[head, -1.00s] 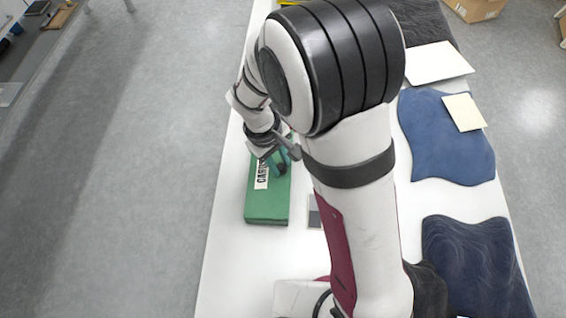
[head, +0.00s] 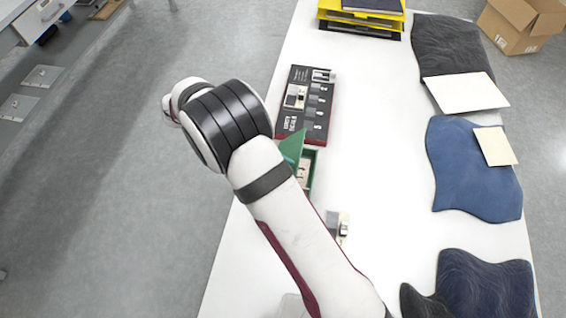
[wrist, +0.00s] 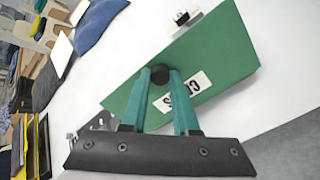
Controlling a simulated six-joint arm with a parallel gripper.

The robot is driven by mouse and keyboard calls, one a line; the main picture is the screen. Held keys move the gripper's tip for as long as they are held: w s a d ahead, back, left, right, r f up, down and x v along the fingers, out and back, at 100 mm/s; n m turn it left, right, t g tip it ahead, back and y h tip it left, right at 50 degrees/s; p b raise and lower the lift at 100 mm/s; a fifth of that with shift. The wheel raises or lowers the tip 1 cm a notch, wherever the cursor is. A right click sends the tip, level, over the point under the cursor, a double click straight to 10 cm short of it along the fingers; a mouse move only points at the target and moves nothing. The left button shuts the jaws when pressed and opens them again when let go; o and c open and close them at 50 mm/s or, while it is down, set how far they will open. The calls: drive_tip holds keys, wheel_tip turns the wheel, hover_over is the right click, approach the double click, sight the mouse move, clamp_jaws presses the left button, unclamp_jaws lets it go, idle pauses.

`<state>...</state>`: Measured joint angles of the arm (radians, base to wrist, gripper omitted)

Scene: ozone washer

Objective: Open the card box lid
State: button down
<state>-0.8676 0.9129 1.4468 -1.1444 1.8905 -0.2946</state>
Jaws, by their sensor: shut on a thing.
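The green card box (head: 315,163) stands on the white table, partly hidden behind my arm in the head view. Its green lid (head: 291,146) is tilted up on the box's left side, and part of the green interior shows, with small pale items in it. In the wrist view the lid (wrist: 218,48) fills the middle, with a white label that appears upside down. My gripper (wrist: 160,75) has its two teal fingers shut on the lid's round black knob (wrist: 161,78).
A dark panel (head: 304,115) with small parts lies just beyond the box. A small grey and white item (head: 343,226) lies nearer. Blue and dark cloths (head: 470,175) cover the right side. Yellow trays (head: 360,22) stand at the far end. The table's middle is clear.

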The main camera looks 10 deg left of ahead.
drive_tip(key=shift+a, duration=0.15)
idle(0.4)
drive_tip(key=c, duration=0.7)
unclamp_jaws()
drive_tip(key=shift+o, duration=0.2)
drive_tip(key=shift+a+r, duration=0.1)
drive_tip(key=v, duration=1.1)
drive_tip(key=shift+a, duration=0.45)
